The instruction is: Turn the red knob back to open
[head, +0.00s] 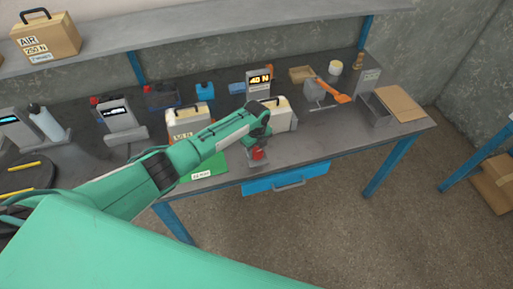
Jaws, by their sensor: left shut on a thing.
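A red knob (258,155) shows near the front edge of the workbench, on a small dark grey fixture. My left arm reaches in from the left, and my left gripper (258,147) points down and is shut on the red knob. The fingers and wrist hide part of the knob and its fixture. I cannot tell from this view which way the knob is turned. My right gripper is not in view.
The dark bench (330,143) holds cream cases (187,121), a display reading "40 N" (259,84), an orange-handled tool (333,90) and a grey bin (375,110). A blue drawer (287,181) hangs below.

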